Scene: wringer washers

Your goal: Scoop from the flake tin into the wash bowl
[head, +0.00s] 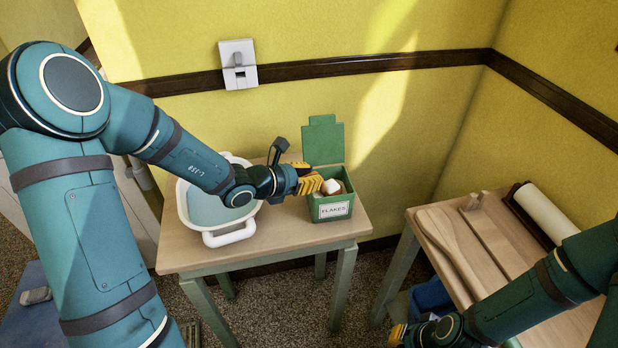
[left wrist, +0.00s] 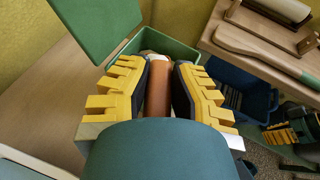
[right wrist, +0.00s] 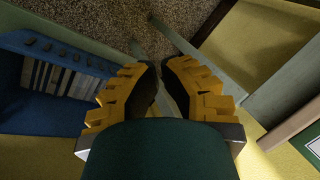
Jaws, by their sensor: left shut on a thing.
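The green flake tin (head: 333,208), labelled FLAKES, stands on the small table with its lid up. It also shows in the left wrist view (left wrist: 180,52). My left gripper (head: 318,184) is at the tin's left rim, shut on a brown handle (left wrist: 158,92), which I take to be the scoop's. The handle points into the tin; a whitish shape (head: 331,187) shows inside, and I cannot tell whether it is scoop or flakes. The white wash bowl (head: 230,237) with pale blue inside stands left of the tin, partly behind my left arm.
The small wooden table (head: 285,238) has free room in front of the tin. A bench (head: 505,245) at right carries a wooden paddle (head: 447,243) and a white roller (head: 543,213). A blue crate (right wrist: 45,75) is below it. A switch (head: 239,65) is on the wall.

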